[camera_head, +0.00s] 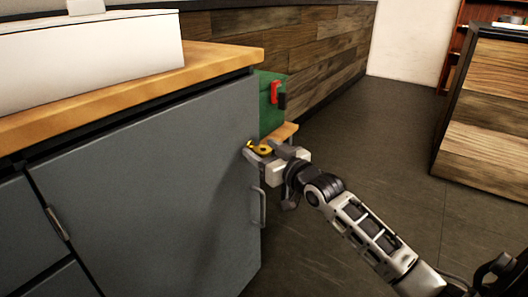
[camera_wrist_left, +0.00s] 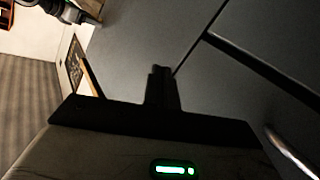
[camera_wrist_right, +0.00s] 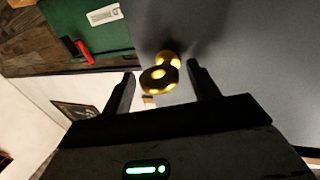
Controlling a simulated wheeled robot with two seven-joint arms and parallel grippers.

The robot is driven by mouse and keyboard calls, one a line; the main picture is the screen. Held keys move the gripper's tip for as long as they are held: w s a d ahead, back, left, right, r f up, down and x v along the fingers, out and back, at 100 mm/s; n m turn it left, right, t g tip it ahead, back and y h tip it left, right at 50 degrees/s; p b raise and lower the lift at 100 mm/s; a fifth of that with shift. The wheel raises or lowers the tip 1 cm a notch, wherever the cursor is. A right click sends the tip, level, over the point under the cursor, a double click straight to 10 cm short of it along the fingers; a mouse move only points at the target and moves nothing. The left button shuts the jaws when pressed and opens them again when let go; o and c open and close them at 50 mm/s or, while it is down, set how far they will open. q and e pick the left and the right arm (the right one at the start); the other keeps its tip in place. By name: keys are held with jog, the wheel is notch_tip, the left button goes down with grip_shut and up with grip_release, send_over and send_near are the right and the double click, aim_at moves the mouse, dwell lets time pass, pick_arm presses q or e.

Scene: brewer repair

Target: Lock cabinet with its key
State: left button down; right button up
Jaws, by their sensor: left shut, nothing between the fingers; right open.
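The grey cabinet (camera_head: 150,180) stands at the left with its door closed in the head view. A gold key (camera_head: 263,148) shows near the door's upper right edge. In the right wrist view the key (camera_wrist_right: 160,76) has a round bow and sits against the grey door; its shaft and tip are hidden. My right gripper (camera_head: 256,153) is at the key. Its open fingers (camera_wrist_right: 162,82) lie on either side of the bow. My left gripper (camera_wrist_left: 161,72) is shut and empty in front of grey cabinet panels; it is outside the head view.
A door handle (camera_head: 258,207) hangs below the key. A green box (camera_head: 269,95) with a red and black part stands behind the cabinet's corner. A white basin (camera_head: 90,48) is on the wooden countertop (camera_head: 215,65). The dark floor to the right is clear.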

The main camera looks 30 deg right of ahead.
jog(key=c, duration=1)
